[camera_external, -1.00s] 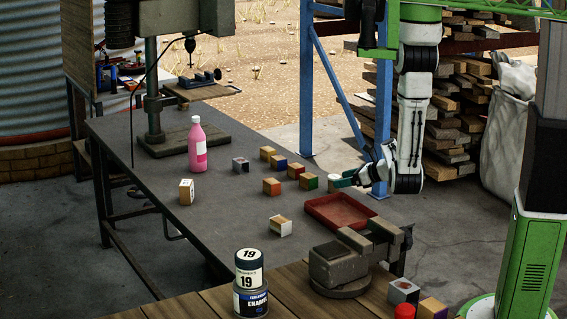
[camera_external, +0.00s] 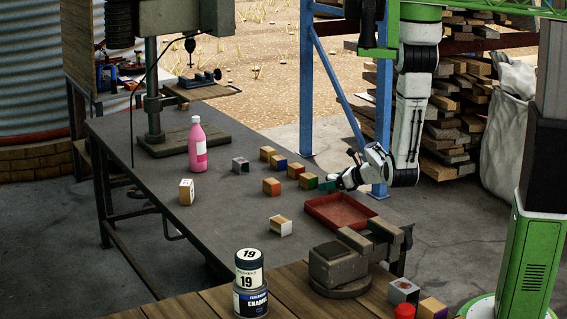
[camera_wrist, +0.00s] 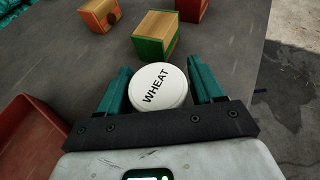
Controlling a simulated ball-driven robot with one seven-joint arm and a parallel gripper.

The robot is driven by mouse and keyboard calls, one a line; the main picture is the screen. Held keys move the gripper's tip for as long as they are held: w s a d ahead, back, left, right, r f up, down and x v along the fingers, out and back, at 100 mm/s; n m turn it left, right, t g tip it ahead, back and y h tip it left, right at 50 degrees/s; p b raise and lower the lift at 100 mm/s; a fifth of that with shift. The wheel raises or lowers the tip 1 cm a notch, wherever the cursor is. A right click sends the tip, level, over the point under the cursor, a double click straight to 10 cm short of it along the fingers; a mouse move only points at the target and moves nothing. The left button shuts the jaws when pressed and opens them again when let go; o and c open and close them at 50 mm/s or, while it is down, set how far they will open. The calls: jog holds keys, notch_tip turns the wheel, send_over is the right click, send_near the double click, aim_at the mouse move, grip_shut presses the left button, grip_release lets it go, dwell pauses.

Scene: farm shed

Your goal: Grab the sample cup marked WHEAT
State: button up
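The white round cup lid marked WHEAT (camera_wrist: 158,87) shows in the wrist view. It sits between the two teal fingers of my gripper (camera_wrist: 160,85), which are spread to either side of it. The fingers look open, with narrow gaps at the lid's sides; whether either touches the cup below the lid is hidden. In the external view my gripper (camera_external: 333,182) is low at the table's right edge, and I cannot make out the cup clearly behind it.
A green-sided wooden block (camera_wrist: 156,36) stands just beyond the cup. A red tray (camera_external: 340,209) lies close by on the grey table (camera_external: 215,223). Several other blocks and a pink bottle (camera_external: 197,146) stand farther left. A vise (camera_external: 345,262) is in front.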

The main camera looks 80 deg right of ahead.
jog(key=c, duration=0.8)
jog(key=shift+r, duration=0.1)
